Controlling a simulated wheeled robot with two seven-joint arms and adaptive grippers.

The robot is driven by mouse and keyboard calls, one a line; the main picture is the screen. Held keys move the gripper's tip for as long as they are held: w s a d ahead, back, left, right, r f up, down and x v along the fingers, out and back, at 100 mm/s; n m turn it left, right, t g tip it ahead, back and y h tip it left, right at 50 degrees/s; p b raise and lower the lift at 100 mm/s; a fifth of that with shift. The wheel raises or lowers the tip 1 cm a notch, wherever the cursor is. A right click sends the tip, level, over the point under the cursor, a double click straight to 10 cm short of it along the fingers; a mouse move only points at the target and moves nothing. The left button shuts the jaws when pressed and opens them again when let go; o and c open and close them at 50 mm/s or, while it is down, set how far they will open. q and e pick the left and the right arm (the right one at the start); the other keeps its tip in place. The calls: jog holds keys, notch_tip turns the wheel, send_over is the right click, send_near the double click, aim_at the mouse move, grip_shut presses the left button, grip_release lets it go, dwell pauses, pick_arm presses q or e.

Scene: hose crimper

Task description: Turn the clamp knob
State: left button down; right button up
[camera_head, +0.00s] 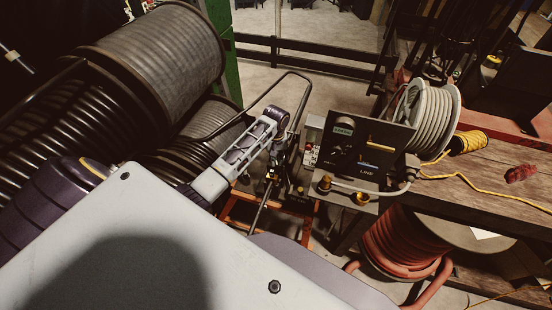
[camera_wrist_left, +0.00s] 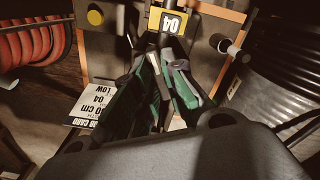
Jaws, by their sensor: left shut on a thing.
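My left gripper (camera_head: 271,178) reaches down from its arm at the centre of the head view, beside the black control box. In the left wrist view its dark, green-edged fingers (camera_wrist_left: 168,85) close together just below a yellow tag marked 04 (camera_wrist_left: 168,21). They are shut on the clamp knob, which is mostly hidden between them. A black knob with a pale end (camera_wrist_left: 226,46) sits to the right of the tag, and a round yellow knob (camera_wrist_left: 95,17) sits to the left; the fingers are apart from both. My right gripper is not in view.
The black control box (camera_head: 365,140) and a hose reel (camera_head: 430,115) stand right of the gripper. A wooden bench (camera_head: 490,185) holds yellow rope (camera_head: 468,142). Red hose (camera_head: 400,240) coils below. Large dark hose drums (camera_head: 165,55) fill the left. A printed card (camera_wrist_left: 92,108) lies beside the fingers.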

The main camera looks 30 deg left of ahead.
pick_arm(q)
jog(key=m, duration=0.8)
jog(key=shift+m, duration=0.4)
jog(key=m, duration=0.4)
jog(key=shift+a, duration=0.1)
jog(key=shift+m, duration=2.2)
jog(key=c, duration=1.5)
grip_release()
jog(key=shift+r, duration=0.1)
